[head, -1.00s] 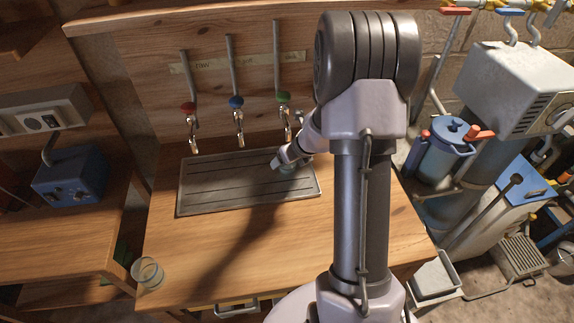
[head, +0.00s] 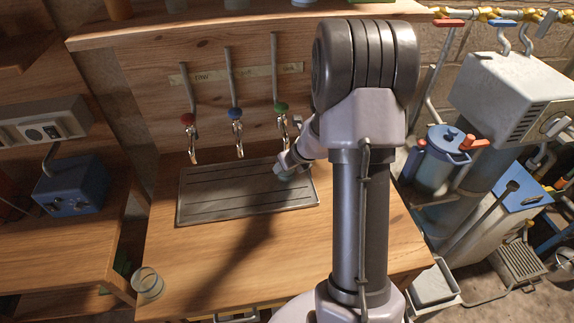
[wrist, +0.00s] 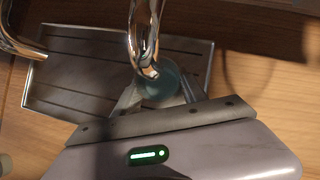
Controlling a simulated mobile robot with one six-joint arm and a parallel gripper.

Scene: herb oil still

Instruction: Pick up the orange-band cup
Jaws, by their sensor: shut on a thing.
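My gripper (head: 284,168) is over the right end of the dark drip tray, near the green-knobbed tap. It is shut on a bluish-green cup (wrist: 160,88), which sits between the fingers below a chrome spout (wrist: 144,40) in the wrist view. In the head view only a sliver of this cup shows beside the gripper. No orange band can be made out on it. A second clear cup (head: 148,282) stands at the front left of the bench; its band colour cannot be told.
The slatted drip tray (head: 225,205) lies on the wooden bench below taps with red (head: 187,119), blue (head: 235,113) and green (head: 281,108) knobs. A shelf (head: 200,27) runs above. A blue can (head: 438,160) stands at right.

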